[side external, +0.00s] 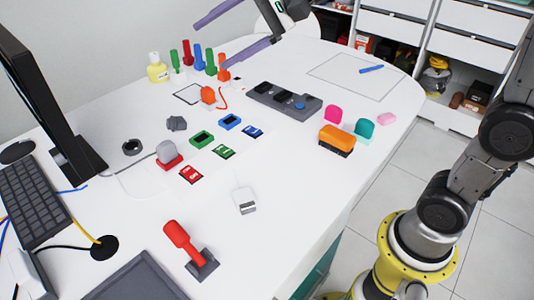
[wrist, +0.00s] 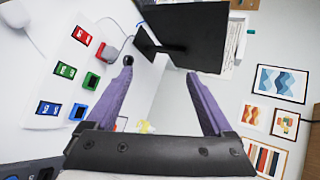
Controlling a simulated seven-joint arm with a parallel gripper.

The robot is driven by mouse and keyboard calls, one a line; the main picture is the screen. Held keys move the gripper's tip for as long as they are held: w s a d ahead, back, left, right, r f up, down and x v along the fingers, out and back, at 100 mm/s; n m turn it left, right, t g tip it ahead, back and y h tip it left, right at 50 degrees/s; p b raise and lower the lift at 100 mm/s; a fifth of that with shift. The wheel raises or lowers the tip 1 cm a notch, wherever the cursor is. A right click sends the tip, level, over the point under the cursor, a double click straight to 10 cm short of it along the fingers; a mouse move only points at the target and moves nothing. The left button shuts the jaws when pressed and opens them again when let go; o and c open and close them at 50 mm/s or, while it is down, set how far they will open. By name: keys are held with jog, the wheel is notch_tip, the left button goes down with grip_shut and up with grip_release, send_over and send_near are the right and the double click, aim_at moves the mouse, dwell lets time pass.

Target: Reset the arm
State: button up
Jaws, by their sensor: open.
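My gripper (side external: 211,45) is at the top of the side external view, above the back of the white table (side external: 290,175). Its two purple fingers are spread wide with nothing between them. In the wrist view my gripper (wrist: 159,68) also shows open and empty, its fingers pointing toward the monitor (wrist: 188,35) and the wall. In the side external view it is near the row of coloured upright pieces, but I cannot tell its exact height above them.
A dark grey block with a blue knob (side external: 284,101), an orange-and-black block (side external: 337,140) and a red-handled lever (side external: 186,245) sit on the table. A monitor (side external: 42,105) and keyboard (side external: 32,201) stand at left. Shelves (side external: 450,60) are at the back right. Bare tabletop shows near the front.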

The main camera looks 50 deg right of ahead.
jog(key=s+n+h, duration=0.1)
jog(key=s+n, duration=0.2)
jog(key=s, duration=0.6)
jog(key=s+d+f+n+g+h, duration=0.1)
jog(key=s+d+f+n+h, duration=0.2)
jog(key=s+d+f, duration=0.3)
jog(key=s+d+f+n+g+h, duration=0.1)
jog(key=s+d+f+n+h, duration=0.3)
jog(key=s, duration=0.7)
notch_tip(320, 180, down, 4)
jog(key=shift+d+f+g+h, duration=0.15)
jog(key=shift+d+g+h, duration=0.2)
jog(key=shift+d, duration=0.9)
